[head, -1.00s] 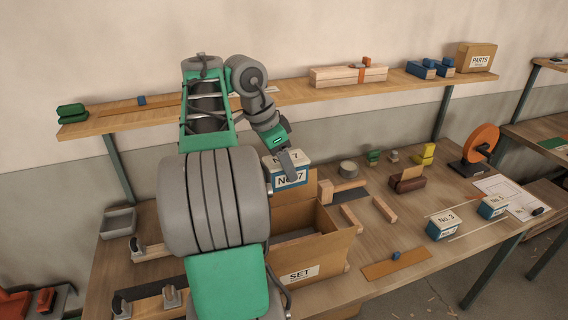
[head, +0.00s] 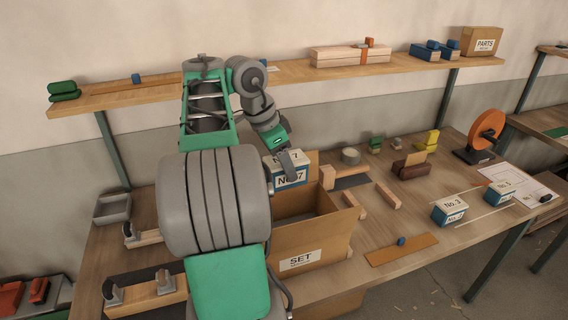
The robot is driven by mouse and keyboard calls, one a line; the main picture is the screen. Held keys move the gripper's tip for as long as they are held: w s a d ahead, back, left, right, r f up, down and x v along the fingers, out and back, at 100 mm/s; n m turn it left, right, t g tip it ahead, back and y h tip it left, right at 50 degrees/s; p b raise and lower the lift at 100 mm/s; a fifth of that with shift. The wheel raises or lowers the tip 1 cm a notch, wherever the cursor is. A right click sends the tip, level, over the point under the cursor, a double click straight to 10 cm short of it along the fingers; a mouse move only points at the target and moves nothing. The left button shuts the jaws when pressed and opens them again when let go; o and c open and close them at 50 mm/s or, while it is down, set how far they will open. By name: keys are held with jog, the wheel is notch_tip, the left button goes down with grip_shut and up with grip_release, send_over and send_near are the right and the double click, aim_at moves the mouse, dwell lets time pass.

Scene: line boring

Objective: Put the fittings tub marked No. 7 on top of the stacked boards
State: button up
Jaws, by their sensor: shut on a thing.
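The fittings tub marked No. 7 (head: 289,180) is a small blue and white box with a No. 7 label on its front and top. My gripper (head: 292,163) is shut on it and holds it over the back part of the open SET carton. One finger shows against the tub; the other is hidden. The stacked boards (head: 338,57) are pale planks with an orange band, lying on the wall shelf to the upper right of my gripper. A small orange piece (head: 370,42) shows at the top of the stack, toward its right end.
The SET carton (head: 312,245) stands open on the bench below the tub. Two No. 3 tubs (head: 449,212) sit at the bench's right. The shelf (head: 285,82) also bears blue boxes (head: 425,52) and a PARTS carton (head: 484,42). Wood blocks (head: 388,194) lie right of the SET carton.

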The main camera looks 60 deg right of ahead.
jog(key=shift+f+b, duration=8.35)
jog(key=shift+f, duration=0.95)
jog(key=shift+f+b, duration=0.55)
jog(key=shift+f, duration=0.15)
jog(key=o, duration=1.8)
jog(key=p+v, duration=0.6)
jog(key=v, duration=0.2)
